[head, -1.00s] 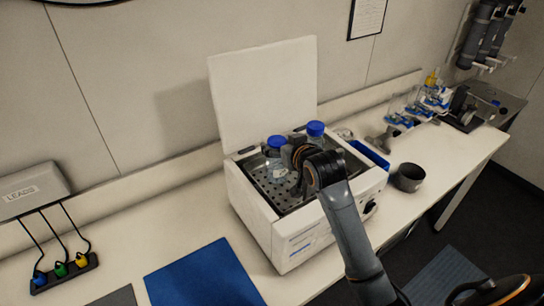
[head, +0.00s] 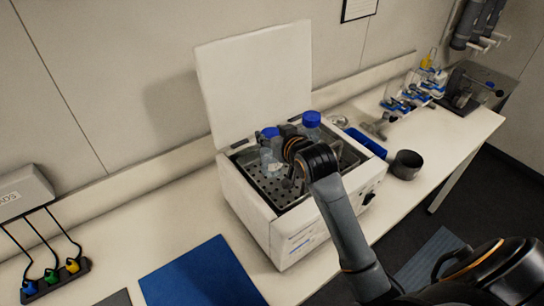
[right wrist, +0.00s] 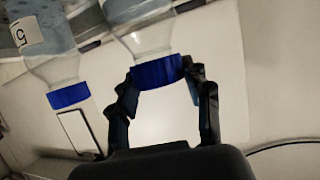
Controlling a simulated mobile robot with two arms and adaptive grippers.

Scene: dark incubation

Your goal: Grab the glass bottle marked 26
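Two clear glass bottles with blue caps stand in the open white incubator (head: 247,205). The left bottle (head: 270,152) is beside my right gripper (head: 285,148); the other bottle (head: 311,127) stands behind and to the right of it. In the right wrist view, the picture is upside down. One bottle's blue cap (right wrist: 158,72) lies between the fingertips of the right gripper (right wrist: 162,78); I cannot tell if they press on it. A second bottle (right wrist: 45,45) at left carries a label reading partly "5". No 26 is readable. My left gripper is not in view.
The incubator's lid (head: 255,85) stands open at the back. A blue mat (head: 202,275) lies in front at left, a dark bowl (head: 406,164) to the right. Racks with blue parts (head: 408,100) stand farther right. The bench left of the incubator is mostly clear.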

